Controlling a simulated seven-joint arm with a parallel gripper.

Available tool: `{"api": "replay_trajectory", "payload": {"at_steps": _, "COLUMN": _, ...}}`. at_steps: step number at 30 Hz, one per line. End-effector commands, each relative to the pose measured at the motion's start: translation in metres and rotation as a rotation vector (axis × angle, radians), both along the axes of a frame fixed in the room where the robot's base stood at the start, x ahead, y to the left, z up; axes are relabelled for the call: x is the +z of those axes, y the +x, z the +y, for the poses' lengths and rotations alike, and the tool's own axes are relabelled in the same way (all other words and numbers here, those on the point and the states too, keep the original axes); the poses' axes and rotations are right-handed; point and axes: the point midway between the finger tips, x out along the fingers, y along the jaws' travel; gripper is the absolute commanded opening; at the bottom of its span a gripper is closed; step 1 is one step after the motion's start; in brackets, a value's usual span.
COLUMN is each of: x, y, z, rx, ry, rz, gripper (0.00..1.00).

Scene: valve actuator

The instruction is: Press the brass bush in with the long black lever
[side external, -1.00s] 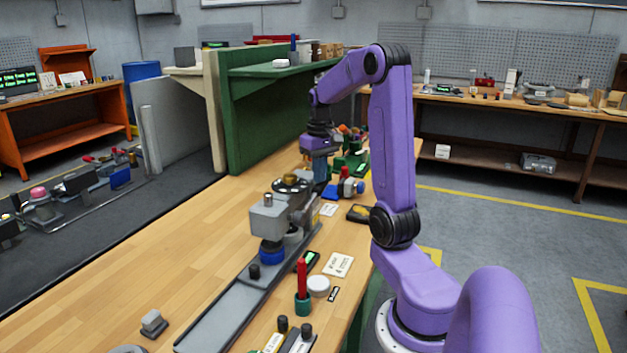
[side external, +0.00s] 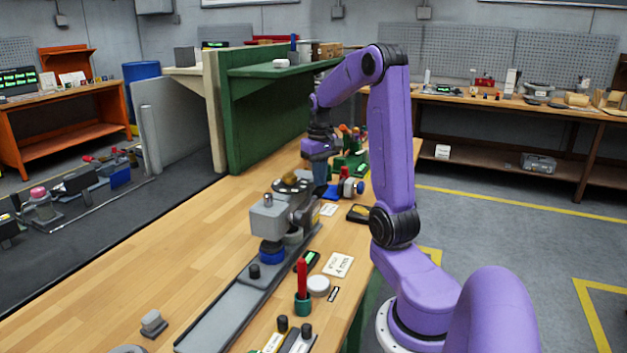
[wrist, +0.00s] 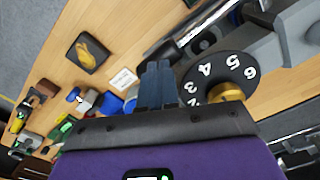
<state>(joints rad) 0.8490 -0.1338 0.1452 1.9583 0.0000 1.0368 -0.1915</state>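My gripper (wrist: 158,84) has its two blue-grey fingers side by side with no visible gap, and nothing shows between them. In the side view my gripper (side external: 320,182) points down just behind the grey press-like unit (side external: 268,215). A black numbered dial (wrist: 205,72) with a brass-coloured centre (wrist: 228,91) lies right of the fingers in the wrist view. The dial also shows on top of the unit (side external: 291,182). A dark bar with a black round part (wrist: 207,39) lies beyond the fingers; I cannot tell whether it is the long lever. I cannot clearly identify the brass bush.
The unit stands on a long grey rail (side external: 222,315). A black tray with a yellow item (wrist: 88,52) and a white label card (wrist: 123,79) lie on the wooden bench. Red, blue and green parts (side external: 347,186) are near the gripper. Bench left of the rail is mostly clear.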

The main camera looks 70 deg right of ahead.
Motion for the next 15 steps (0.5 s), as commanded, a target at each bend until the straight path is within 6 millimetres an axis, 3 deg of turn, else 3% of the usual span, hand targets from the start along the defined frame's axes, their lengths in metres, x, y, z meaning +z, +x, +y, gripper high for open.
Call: {"api": "replay_trajectory", "payload": {"at_steps": 15, "x": -0.014, "y": -0.001, "z": -0.001, "rx": 0.000, "ry": 0.006, "rz": 0.006, "gripper": 0.00}}
